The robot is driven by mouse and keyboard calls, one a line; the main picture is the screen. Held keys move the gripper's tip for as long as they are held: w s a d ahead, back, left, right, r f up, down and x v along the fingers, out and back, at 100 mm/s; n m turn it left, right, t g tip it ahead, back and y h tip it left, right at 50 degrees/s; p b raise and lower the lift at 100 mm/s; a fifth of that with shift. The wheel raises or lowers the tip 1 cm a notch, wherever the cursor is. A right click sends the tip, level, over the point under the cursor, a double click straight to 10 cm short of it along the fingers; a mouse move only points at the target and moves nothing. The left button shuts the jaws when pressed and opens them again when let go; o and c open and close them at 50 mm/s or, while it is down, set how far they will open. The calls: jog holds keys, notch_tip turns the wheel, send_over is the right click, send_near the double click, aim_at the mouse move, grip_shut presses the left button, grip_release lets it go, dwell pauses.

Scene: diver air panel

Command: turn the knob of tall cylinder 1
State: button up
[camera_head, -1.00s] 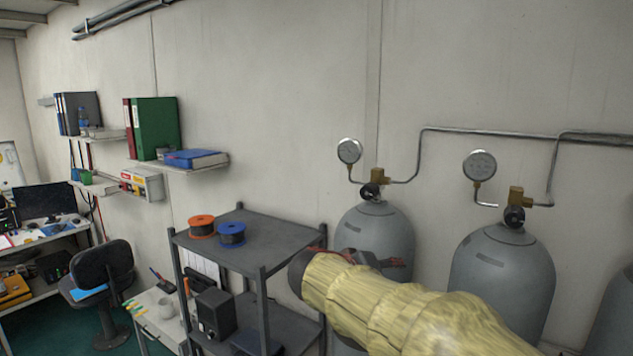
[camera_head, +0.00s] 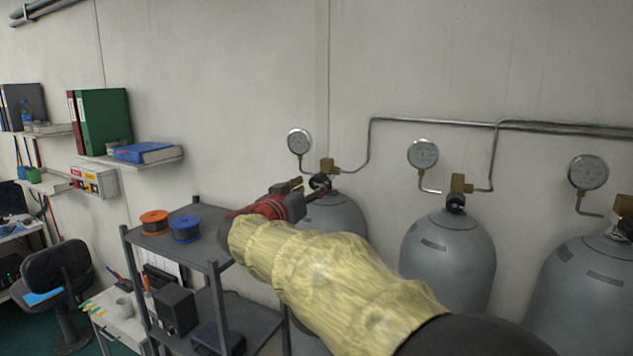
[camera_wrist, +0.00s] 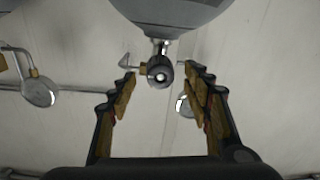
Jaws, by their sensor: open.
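Three tall grey cylinders stand along the wall in the head view. The leftmost tall cylinder (camera_head: 338,218) has a brass valve with a dark round knob (camera_head: 320,182), partly hidden by my gripper. My gripper (camera_head: 296,189) is open, just in front and left of that knob. In the wrist view a knob (camera_wrist: 160,72) sits between the spread fingertips of my gripper (camera_wrist: 159,76), with space on both sides. A cylinder's rounded end (camera_wrist: 172,14) is at the top of that view. The jaws hold nothing. No number shows on the cylinders.
Pressure gauges (camera_head: 299,142) and thin metal pipes (camera_head: 430,121) run close to the valves. The middle cylinder (camera_head: 447,252) and right cylinder (camera_head: 592,290) stand to the right. A metal rack with an orange spool (camera_head: 154,222) and a blue spool (camera_head: 186,229) is left of my arm.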

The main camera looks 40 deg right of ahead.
aim_at(315, 185)
jog(key=shift+p+x, duration=0.3)
jog(key=shift+x, duration=1.55)
jog(key=shift+c, duration=0.3)
jog(key=c, duration=1.1)
jog(key=shift+b, duration=0.3)
